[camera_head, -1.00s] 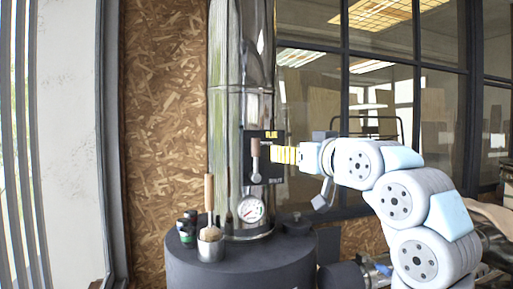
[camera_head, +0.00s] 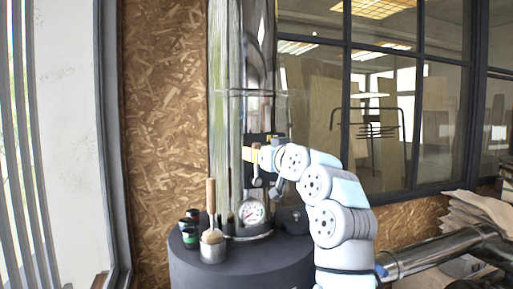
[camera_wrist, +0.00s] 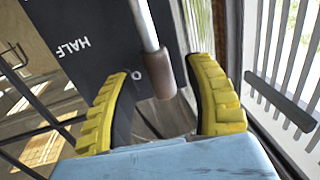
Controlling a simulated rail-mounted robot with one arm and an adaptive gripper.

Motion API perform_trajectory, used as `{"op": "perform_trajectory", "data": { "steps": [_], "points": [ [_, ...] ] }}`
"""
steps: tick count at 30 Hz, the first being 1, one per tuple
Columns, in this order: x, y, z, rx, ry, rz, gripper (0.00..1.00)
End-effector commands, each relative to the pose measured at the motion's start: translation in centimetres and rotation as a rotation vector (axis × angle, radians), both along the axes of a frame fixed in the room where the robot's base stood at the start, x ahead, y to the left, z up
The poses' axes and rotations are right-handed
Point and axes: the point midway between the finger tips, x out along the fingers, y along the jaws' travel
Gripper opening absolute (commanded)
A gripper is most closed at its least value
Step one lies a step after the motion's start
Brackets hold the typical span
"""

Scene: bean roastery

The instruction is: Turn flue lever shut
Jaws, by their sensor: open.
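The flue lever is a metal rod (camera_wrist: 143,25) with a brown grip (camera_wrist: 166,76) in the wrist view. It lies over a dark plate (camera_wrist: 85,50) lettered HALF, and the grip partly covers another word whose O shows. My gripper (camera_wrist: 159,68) is open, its yellow ridged fingers on either side of the grip, with gaps showing on both sides. In the head view my gripper (camera_head: 249,153) is in front of the plate on the chrome flue pipe (camera_head: 228,125), hiding most of the plate. The lever's lower end (camera_head: 257,182) shows just below it, pointing down.
A pressure gauge (camera_head: 251,211) sits low on the pipe. A metal cup (camera_head: 213,250) with a wooden-handled tool and small dark jars (camera_head: 190,224) stand on the dark round drum top (camera_head: 250,258). A chipboard wall (camera_head: 165,120) is left, windows right.

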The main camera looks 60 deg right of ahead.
Motion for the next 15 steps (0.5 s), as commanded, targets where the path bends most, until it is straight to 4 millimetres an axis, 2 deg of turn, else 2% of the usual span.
{"op": "perform_trajectory", "data": {
  "steps": [6,15],
  "points": [
    [1.06,-0.66,0.11,-0.002,0.002,-0.001,0.53],
    [1.30,-0.85,-0.02,-0.002,0.002,-0.001,0.53]
  ]
}}
